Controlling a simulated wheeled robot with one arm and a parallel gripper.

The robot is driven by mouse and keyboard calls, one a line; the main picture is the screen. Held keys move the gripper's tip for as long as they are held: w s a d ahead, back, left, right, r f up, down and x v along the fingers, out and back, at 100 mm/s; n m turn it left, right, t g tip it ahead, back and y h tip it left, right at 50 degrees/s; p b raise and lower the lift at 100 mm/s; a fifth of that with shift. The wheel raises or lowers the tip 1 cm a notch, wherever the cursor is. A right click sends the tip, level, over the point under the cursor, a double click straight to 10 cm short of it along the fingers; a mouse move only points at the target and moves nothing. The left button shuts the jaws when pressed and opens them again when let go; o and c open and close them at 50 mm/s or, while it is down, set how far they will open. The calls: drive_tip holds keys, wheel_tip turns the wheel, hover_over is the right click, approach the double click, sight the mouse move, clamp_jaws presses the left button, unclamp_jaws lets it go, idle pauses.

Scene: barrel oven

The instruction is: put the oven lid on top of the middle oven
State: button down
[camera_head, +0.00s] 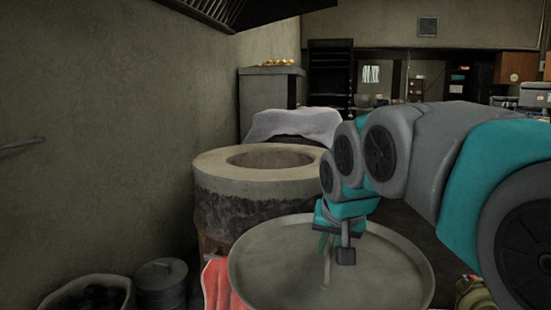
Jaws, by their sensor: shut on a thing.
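A round stone-like oven (225,205) stands left of centre with its round top opening uncovered. The oven lid (275,270), a wide grey disc with a raised rim, is in the lower middle, nearer to me than this oven. Its far edge overlaps the oven's lower right side in the picture. My gripper (336,250) is above the middle of the lid, shut on its thin upright handle (327,270). I cannot tell whether the lid is lifted or rests on something, as its underside is hidden.
A wall runs along the left. A bucket of dark lumps (90,296) and a lidded metal pot (161,282) stand at lower left. Red cloth (217,284) shows beside the lid. White cloth (293,124) lies behind the oven, before a grey cabinet (270,100).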

drive_tip(key=w+d+f, duration=0.2)
drive_tip(key=f, duration=0.9)
drive_tip(key=w+d+f+n, duration=0.1)
drive_tip(key=w+d+f, duration=0.2)
drive_tip(key=f, duration=0.8)
drive_tip(key=w+d+f+n+y, duration=0.1)
drive_tip(key=w+d+f, duration=0.1)
drive_tip(key=f, duration=0.9)
drive_tip(key=shift+w+d+f, duration=0.15)
drive_tip(key=shift+d+f, duration=0.25)
drive_tip(key=shift+d, duration=0.1)
